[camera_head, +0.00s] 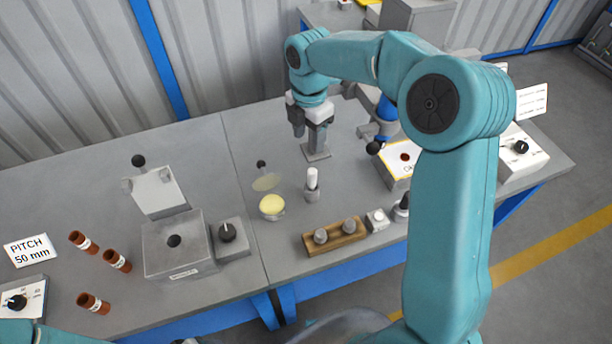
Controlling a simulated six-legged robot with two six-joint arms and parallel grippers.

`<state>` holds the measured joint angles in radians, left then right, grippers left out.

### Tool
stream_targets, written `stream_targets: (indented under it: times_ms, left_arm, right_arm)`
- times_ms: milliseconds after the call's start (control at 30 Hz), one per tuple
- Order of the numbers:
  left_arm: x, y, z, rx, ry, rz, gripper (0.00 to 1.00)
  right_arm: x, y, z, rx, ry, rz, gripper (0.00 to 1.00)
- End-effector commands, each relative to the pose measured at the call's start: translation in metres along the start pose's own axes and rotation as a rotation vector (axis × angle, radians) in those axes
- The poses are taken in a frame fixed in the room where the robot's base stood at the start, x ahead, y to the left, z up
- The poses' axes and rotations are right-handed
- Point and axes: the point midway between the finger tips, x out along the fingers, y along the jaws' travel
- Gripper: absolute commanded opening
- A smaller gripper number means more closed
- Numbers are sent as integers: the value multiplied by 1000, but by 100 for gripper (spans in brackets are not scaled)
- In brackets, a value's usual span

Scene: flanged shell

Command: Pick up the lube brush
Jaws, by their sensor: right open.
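A small upright piece with a white top and grey lower part (312,184) stands on the table right of a round pot with pale yellow contents (271,206). It may be the lube brush, but it is too small to tell for sure. My right gripper (309,134) points down, open and empty, behind and apart from this piece, near a small grey stand (317,152). My left gripper is out of view; only a bit of teal arm shows at the lower left corner.
A wooden block with two grey knobs (335,236) lies at the front edge. Grey boxes (178,245) and several brown tubes (117,261) are at left. A white-topped box (398,160) is at right. My right arm hides part of the right side. The back left tabletop is clear.

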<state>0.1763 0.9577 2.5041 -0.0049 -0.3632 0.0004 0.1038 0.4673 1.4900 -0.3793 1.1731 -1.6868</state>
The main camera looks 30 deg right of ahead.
Motion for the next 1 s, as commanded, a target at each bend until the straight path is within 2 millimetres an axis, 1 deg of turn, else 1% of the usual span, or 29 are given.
stream_targets:
  times_ms: [133, 300, 400, 500, 667, 833, 900, 1000]
  left_arm:
    - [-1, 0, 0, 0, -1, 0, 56]
    - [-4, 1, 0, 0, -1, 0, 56]
    - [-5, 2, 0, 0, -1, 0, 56]
    - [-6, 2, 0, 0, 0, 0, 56]
    - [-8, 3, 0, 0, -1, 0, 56]
    - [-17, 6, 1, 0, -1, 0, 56]
    - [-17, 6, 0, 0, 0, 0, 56]
    - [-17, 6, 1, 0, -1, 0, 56]
  right_arm:
    - [28, -6, 0, 0, 3, -6, 54]
    - [68, -8, -1, 1, 2, -7, 54]
    - [88, -9, -1, 0, 2, -5, 54]
    - [101, -8, -1, 2, 1, -3, 54]
    - [111, -7, 0, 2, 1, -2, 54]
    - [138, -9, 1, 2, 3, -5, 54]
    - [149, -8, 1, 1, 2, -4, 54]
    - [158, -6, 1, 1, 1, -2, 54]
